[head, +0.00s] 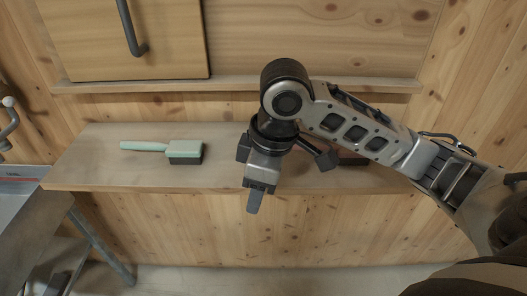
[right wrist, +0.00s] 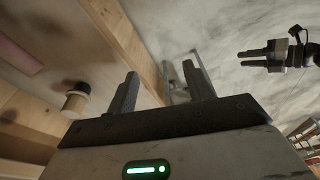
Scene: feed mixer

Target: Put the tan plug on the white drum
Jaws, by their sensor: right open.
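My right gripper (head: 255,200) hangs in front of the shelf's front edge in the head view. In the right wrist view its two dark fingers (right wrist: 160,88) stand apart with nothing between them. A small round piece (right wrist: 77,97), dark with a pale tan end, shows left of the fingers in that view, apart from them. I cannot tell whether it is the tan plug. I make out no white drum for certain in either view; my right arm covers part of the shelf. Another dark gripper, seemingly my left (right wrist: 268,56), shows at the right wrist view's upper right; its opening is unclear.
A wooden shelf (head: 90,165) runs along the plank wall. A mint-green brush (head: 184,149) lies on its left part. A dark reddish thing (head: 350,158) is partly hidden behind my right arm. A wooden panel with a dark handle (head: 130,30) is above. A metal-legged table (head: 45,230) stands at left.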

